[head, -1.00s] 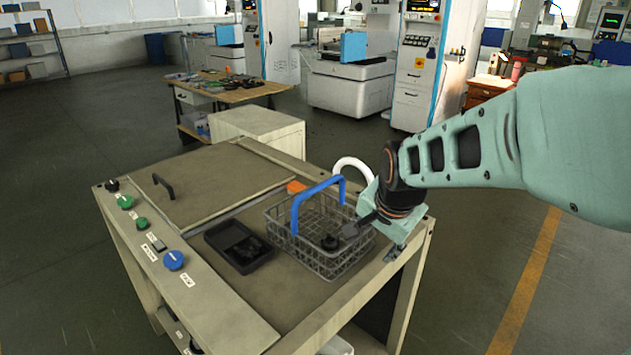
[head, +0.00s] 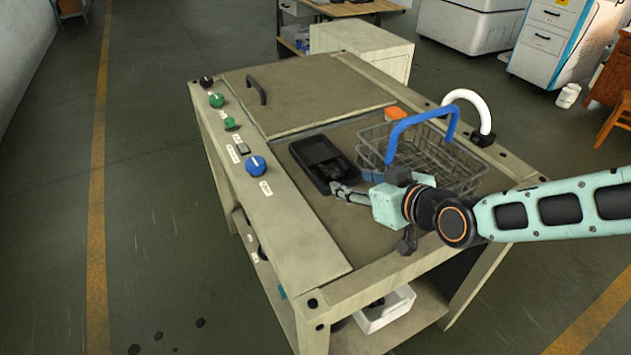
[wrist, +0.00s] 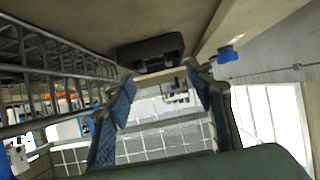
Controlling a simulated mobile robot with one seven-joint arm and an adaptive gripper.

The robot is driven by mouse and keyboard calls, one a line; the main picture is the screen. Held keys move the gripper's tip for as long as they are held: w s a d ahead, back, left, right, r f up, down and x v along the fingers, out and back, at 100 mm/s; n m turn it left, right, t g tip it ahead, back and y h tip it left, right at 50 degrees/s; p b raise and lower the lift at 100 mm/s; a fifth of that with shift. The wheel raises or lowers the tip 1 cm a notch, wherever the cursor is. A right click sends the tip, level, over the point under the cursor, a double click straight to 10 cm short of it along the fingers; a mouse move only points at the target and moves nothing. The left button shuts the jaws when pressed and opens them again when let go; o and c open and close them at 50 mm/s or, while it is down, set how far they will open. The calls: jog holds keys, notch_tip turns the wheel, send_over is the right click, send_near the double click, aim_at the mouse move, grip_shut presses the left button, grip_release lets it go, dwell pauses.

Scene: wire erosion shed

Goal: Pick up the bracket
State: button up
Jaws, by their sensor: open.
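I cannot make out the bracket for certain. A black tray (head: 322,148) lies on the bench top left of the wire basket. Dark shapes lie in it, too dim to name. My gripper (head: 342,190) is open, at the near right end of the tray, with its fingers pointing left. In the wrist view my two blue-padded fingers (wrist: 163,95) are spread, with nothing visibly held between them. The black tray also shows there (wrist: 150,52), beyond the fingertips. Whether the fingers touch the tray I cannot tell.
The wire basket (head: 455,160) with its raised blue handle stands close behind my wrist. A white curved tube (head: 472,97) rises at the bench's back right. A blue knob (head: 255,166) and several others line the left edge. The bench front is clear.

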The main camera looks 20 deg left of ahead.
aim_at(333, 171)
jog(key=shift+w+a+t+y+b, duration=0.1)
jog(key=shift+w+t+y+b, duration=0.2)
jog(key=shift+w+t+b, duration=0.15)
jog(key=shift+w+a, duration=0.2)
jog(key=shift+w, duration=0.05)
jog(key=shift+b+x, duration=2.35)
jog(key=shift+x, duration=2.65)
jog(key=shift+w+d, duration=0.1)
jog(key=shift+w, duration=0.05)
jog(key=c, duration=1.2)
